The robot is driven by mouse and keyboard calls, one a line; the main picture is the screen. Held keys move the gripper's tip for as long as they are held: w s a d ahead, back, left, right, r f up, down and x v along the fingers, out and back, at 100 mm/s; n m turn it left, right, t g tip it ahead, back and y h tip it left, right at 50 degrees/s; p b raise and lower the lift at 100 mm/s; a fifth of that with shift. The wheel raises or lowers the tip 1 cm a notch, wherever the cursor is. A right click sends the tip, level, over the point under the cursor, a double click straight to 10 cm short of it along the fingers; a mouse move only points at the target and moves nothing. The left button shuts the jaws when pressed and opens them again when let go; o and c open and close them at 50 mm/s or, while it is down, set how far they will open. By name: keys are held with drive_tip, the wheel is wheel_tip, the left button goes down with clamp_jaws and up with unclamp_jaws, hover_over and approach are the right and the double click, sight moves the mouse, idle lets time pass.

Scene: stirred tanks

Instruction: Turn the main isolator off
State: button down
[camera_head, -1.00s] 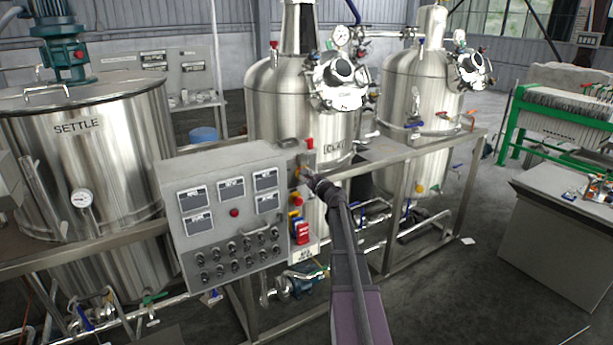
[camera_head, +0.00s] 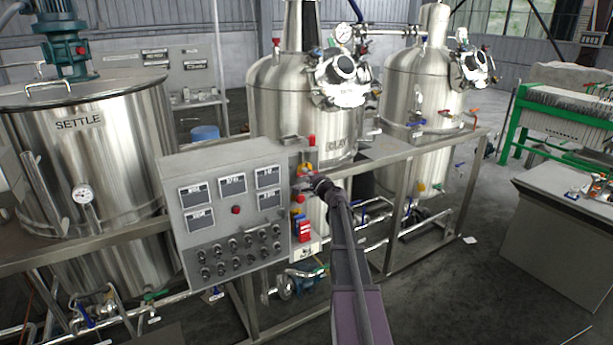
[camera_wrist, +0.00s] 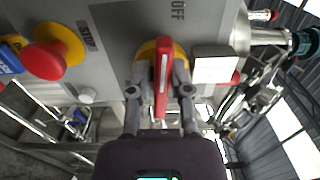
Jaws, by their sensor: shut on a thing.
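The main isolator is a red bar handle (camera_wrist: 162,78) on a yellow round base on a grey panel. It points up and down in the wrist view, with an OFF label (camera_wrist: 178,10) above it and slightly to the right. My gripper (camera_wrist: 162,88) has one finger on each side of the handle and is shut on it. In the head view my gripper (camera_head: 309,184) is at the narrow panel right of the control box. The yellow base (camera_head: 305,168) shows just above it, and the handle is mostly hidden there.
A red mushroom stop button (camera_wrist: 45,60) on a yellow base sits left of the isolator in the wrist view. A grey control box (camera_head: 225,210) with displays and knobs stands beside the panel. A steel frame rail (camera_head: 420,146) runs behind my arm.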

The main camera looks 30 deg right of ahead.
drive_tip(key=shift+d, duration=0.2)
idle(0.3)
drive_tip(key=c, duration=0.7)
unclamp_jaws()
drive_tip(key=shift+o, duration=0.2)
drive_tip(key=shift+d, duration=0.15)
drive_tip(key=shift+a, duration=0.2)
drive_tip(key=s, duration=1.2)
drive_tip(key=shift+a, duration=0.1)
